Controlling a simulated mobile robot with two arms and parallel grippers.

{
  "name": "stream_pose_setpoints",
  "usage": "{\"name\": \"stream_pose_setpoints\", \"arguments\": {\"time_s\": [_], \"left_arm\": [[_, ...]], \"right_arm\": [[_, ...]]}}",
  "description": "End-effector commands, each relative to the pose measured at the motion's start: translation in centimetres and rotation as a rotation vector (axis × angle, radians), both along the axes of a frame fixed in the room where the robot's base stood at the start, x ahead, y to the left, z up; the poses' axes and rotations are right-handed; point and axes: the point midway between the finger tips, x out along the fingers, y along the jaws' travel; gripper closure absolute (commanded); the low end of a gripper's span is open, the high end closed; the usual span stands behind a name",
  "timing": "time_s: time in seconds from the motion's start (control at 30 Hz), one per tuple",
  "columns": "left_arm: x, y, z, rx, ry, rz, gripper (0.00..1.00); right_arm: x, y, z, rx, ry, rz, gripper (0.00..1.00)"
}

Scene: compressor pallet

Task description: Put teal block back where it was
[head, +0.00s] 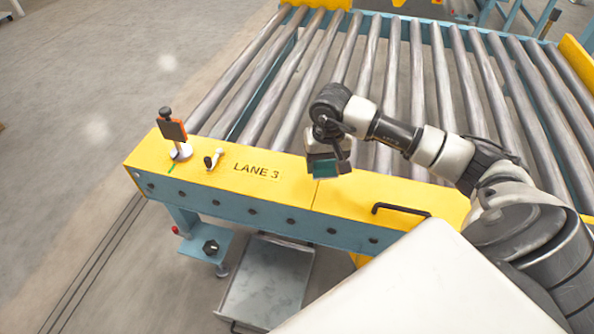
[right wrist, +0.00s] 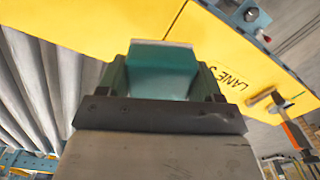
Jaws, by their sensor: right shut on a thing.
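The teal block (head: 322,168) is in my right gripper (head: 328,170), over the yellow top rail (head: 290,176) of the conveyor, to the right of the LANE 3 lettering. In the right wrist view the teal block (right wrist: 163,70) sits between the two fingers of the right gripper (right wrist: 165,85), which is shut on it. The yellow rail (right wrist: 215,40) shows beyond the block. I cannot tell how high the block is above the rail. My left gripper is not in view.
A black handle (head: 400,208) is on the rail at right. Metal rollers (head: 290,80) stretch behind. A grey tray (head: 265,280) is below.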

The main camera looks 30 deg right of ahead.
Motion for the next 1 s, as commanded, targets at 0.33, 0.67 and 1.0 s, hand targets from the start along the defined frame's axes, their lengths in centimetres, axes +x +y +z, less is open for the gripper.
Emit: {"name": "stream_pose_setpoints", "arguments": {"time_s": [0.33,0.67,1.0], "left_arm": [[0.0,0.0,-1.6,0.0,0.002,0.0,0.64],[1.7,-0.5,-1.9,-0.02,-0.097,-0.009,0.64],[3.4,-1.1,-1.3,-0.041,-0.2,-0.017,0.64]], "right_arm": [[6.6,2.5,-4.3,0.003,0.001,-0.002,0.57],[7.3,2.9,-7.4,0.002,0.004,0.0,0.57],[7.4,2.8,-8.7,-0.002,0.001,0.001,0.57]]}}
